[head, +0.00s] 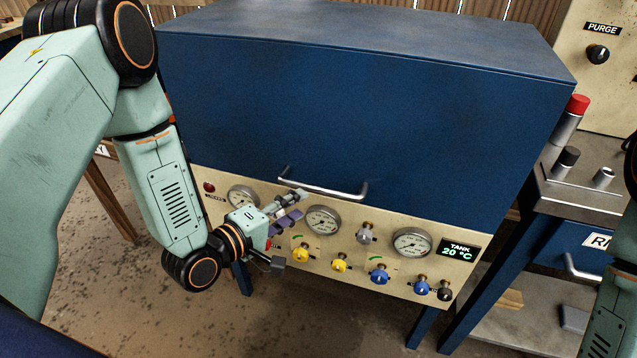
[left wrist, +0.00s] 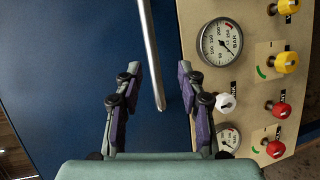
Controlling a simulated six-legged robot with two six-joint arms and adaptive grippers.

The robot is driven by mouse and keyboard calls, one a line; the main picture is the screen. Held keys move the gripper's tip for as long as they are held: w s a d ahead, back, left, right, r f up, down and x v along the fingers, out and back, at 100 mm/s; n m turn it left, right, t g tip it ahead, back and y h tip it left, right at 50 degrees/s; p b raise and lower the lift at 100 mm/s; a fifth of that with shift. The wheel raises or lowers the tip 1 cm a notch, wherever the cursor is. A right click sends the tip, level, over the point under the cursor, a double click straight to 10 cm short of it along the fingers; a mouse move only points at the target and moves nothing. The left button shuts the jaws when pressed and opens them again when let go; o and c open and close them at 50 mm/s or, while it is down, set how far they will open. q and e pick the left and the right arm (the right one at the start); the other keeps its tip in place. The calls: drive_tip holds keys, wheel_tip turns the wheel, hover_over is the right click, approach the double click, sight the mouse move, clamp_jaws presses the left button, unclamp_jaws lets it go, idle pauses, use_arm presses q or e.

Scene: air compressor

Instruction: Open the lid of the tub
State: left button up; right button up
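The tub's lid (head: 350,105) is a big blue box front and top above a cream gauge panel (head: 400,270). A silver bar handle (head: 322,188) runs along the lid's lower front edge. My left gripper (head: 300,203) is open just below the handle's left part. In the left wrist view the handle (left wrist: 149,50) lies between the two spread, purple-sided fingers (left wrist: 159,68), apart from both. I cannot tell whether the fingertips reach past the bar. The lid looks shut. Only a piece of my right arm shows at the right edge; its gripper is out of view.
Gauges (head: 322,220) and coloured knobs (head: 379,273) sit close below and beside my left gripper. A white knob (left wrist: 225,102) is near one finger in the wrist view. A metal bench (head: 585,195) stands at the right. The floor at the front left is clear.

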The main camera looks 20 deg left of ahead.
sight(316, 192)
use_arm(q)
drive_tip(key=shift+n+t, duration=0.3)
drive_tip(key=shift+n, duration=0.4)
drive_tip(key=x, duration=0.2)
drive_tip(key=b+x, duration=0.1)
drive_tip(key=x, duration=0.4)
drive_tip(key=shift+w+d+r+b, duration=0.25)
drive_tip(key=shift+w+r+b, duration=0.05)
drive_tip(key=shift+w+b, duration=0.05)
drive_tip(key=c, duration=0.3)
clamp_jaws()
